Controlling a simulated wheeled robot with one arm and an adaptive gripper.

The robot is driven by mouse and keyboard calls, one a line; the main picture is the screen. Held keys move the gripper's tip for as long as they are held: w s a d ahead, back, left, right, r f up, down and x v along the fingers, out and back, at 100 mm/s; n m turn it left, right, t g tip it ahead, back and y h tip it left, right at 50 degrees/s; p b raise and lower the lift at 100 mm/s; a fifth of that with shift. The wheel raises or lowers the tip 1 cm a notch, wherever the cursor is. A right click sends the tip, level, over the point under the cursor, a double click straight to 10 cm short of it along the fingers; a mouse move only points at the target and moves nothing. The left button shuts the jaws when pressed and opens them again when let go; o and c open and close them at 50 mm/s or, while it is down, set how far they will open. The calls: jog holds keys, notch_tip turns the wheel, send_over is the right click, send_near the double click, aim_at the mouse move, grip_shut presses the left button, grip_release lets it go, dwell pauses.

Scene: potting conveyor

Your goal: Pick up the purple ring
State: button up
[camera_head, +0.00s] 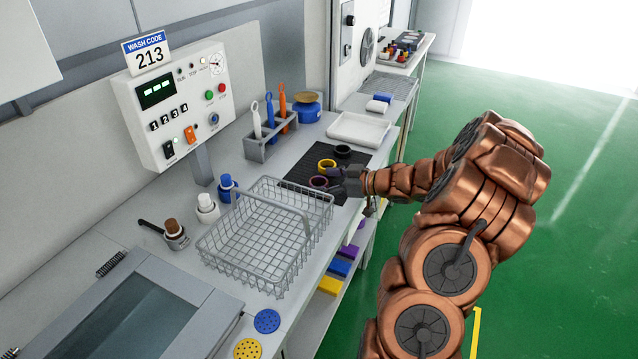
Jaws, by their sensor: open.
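The purple ring (318,183) lies on the black mat (296,172) on the bench, just behind the wire basket. My gripper (333,179) reaches in from the right, low over the mat, with its dark fingers open right beside the purple ring. The fingers overlap the ring's right edge in this view. I cannot tell whether they touch it. A yellow ring (327,163) lies just behind the purple one, and a black ring (343,151) lies farther back.
The wire basket (255,238) with its raised handle stands close in front of the rings. A white tray (358,130) lies behind the mat. A grey holder (268,143) with brushes stands to the left. The green floor on the right is clear.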

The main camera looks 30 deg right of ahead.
jog(key=shift+w+a+f, duration=0.15)
jog(key=shift+w+a, duration=0.05)
jog(key=shift+w, duration=0.1)
jog(key=shift+c, duration=0.2)
jog(key=c, duration=1.2)
jog(key=shift+o, duration=0.2)
